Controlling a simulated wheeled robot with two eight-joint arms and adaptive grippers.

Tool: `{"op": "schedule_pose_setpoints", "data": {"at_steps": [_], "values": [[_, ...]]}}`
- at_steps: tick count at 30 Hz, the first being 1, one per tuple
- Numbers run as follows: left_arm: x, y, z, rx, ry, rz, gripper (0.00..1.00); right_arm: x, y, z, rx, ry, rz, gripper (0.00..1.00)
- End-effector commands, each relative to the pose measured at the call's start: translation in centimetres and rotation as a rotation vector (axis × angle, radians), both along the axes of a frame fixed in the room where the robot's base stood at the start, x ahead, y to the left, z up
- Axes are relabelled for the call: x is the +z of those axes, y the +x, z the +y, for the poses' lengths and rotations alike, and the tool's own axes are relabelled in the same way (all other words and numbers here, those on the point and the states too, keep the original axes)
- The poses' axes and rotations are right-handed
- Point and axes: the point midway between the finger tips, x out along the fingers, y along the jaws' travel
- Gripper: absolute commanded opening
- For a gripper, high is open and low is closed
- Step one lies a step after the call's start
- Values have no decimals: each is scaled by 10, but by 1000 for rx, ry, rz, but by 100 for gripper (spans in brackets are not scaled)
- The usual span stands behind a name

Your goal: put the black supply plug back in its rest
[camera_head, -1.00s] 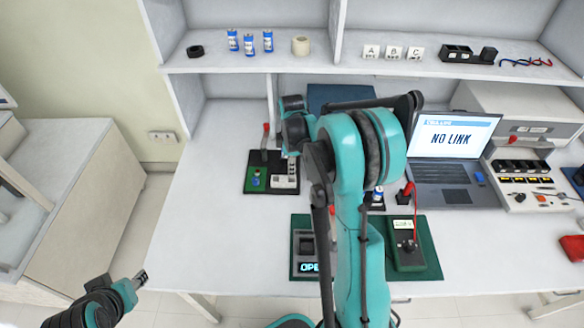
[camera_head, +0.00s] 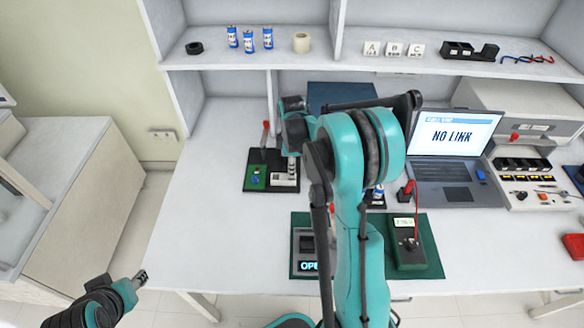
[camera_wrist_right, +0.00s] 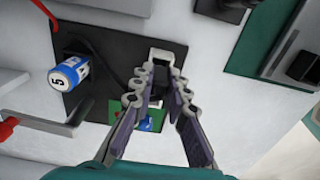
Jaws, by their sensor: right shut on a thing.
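My right gripper (camera_wrist_right: 163,88) is over the near part of a black board (camera_wrist_right: 105,45), its fingers close together at the tips. A dark piece (camera_wrist_right: 180,84) shows at the fingertips, probably the black supply plug, mostly hidden by them. A white block (camera_wrist_right: 161,54) on the board is just beyond the tips; I cannot tell whether the plug touches it. In the head view the right gripper (camera_head: 292,170) hangs over the right side of the board (camera_head: 250,187), beside the white block (camera_head: 283,182). My left gripper (camera_head: 140,277) is away at lower left, its jaw gap unclear.
A blue cell marked 5 (camera_wrist_right: 70,74) stands on the board, near a red-handled lever (camera_head: 265,130). A green patch (camera_head: 255,178) carries a blue part. A green mat (camera_head: 431,255) with devices lies right. The laptop (camera_head: 455,140) reads NO LINK. The table's left is clear.

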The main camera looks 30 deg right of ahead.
Motion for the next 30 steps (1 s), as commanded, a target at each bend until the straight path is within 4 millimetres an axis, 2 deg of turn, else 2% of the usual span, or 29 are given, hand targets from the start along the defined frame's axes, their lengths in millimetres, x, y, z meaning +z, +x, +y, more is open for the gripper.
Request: {"op": "schedule_pose_setpoints", "data": {"at_steps": [23,24,26,27,30], "values": [[-15,0,0,0,0,0,40,-20,0,0,0,0,0,0],[-15,0,0,0,0,0,40,-20,0,0,0,0,0,20],[-14,0,0,0,0,0,40,-20,0,0,0,0,0,36],[-14,0,0,0,0,0,40,-20,0,0,0,0,0,39],[-14,0,0,0,0,0,40,-20,0,0,0,0,0,39]]}}
